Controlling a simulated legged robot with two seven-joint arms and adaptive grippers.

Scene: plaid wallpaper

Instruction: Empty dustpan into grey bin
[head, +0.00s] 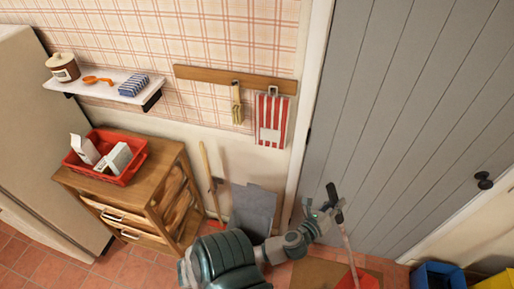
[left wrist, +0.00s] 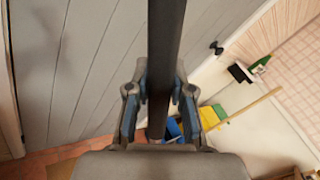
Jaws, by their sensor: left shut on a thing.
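My left gripper (head: 328,215) is in front of the grey door and is shut on the dark upright handle of the long-handled dustpan (head: 334,195). The handle also runs between the fingers in the left wrist view (left wrist: 166,50). A pale shaft leads down to a red pan (head: 368,281), cut off by the bottom edge of the head view, so its contents cannot be seen. A grey, flat-faced object (head: 253,208), possibly the grey bin, stands against the wall left of the gripper, partly behind my arm. My right gripper is not in view.
A blue bin (head: 438,275) stands by the wall at bottom right. Yellow (left wrist: 208,117) and green (left wrist: 236,122) bins show in the wrist view. A broom (head: 210,180) leans beside a wooden drawer unit (head: 165,195) bearing a red crate (head: 135,171). The grey door (head: 420,120) is behind the gripper.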

